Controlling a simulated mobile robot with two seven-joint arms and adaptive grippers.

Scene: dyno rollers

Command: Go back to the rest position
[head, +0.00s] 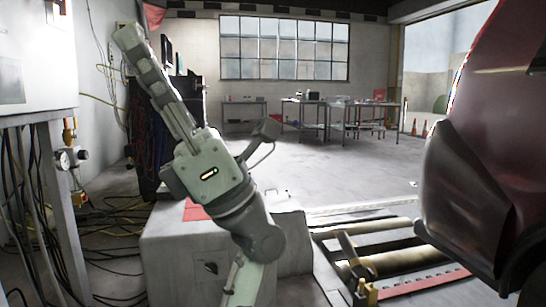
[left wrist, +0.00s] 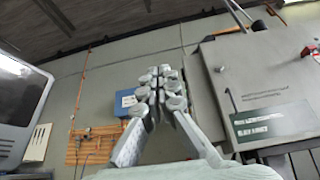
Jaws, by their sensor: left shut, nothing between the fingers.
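My left gripper (head: 128,38) is raised in the head view, its long fingers pointing up and to the left. Its pale body and wrist sit in the middle left, above a white block. In the left wrist view the same gripper (left wrist: 165,75) has its two ribbed fingers together at the tips, with nothing between them. It appears clear of the wall and cabinet. My right gripper is not in either view.
A dark red car (head: 490,150) stands at the right beside floor rollers (head: 375,258). The white block (head: 165,245) is below my left arm. Cables (head: 115,235) and a grey cabinet (left wrist: 255,80) are near the left side. The floor toward the back tables (head: 305,115) is clear.

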